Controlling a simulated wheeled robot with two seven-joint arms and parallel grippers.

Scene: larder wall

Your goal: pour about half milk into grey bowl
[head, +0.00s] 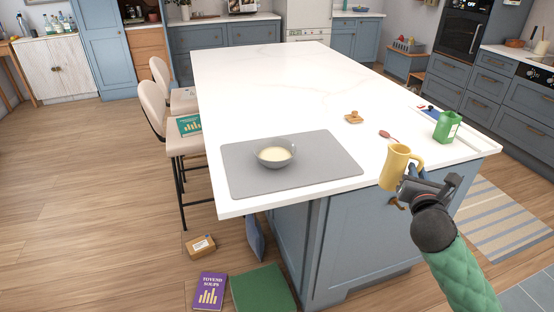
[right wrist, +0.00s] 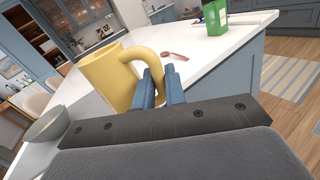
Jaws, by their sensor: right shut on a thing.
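The grey bowl (head: 275,153) sits upright on a grey mat (head: 318,178) near the front edge of the white island. Pale milk (head: 276,154) shows inside it. My right gripper (head: 412,175) is shut on the handle of a yellow mug (head: 395,166), to the right of the mat and clear of the bowl. The mug looks close to upright in the head view; its inside is hard to make out. In the right wrist view the blue fingers close on the handle of the mug (right wrist: 106,78), and the bowl (right wrist: 46,122) shows at the left. My left gripper is not in view.
A green carton (head: 446,127) stands at the island's right side. A reddish spoon-like thing (head: 388,135) and a small wooden piece (head: 353,118) lie nearby. Chairs stand at the left. A box (head: 200,246) and a purple book (head: 210,291) lie on the floor. The island's far part is clear.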

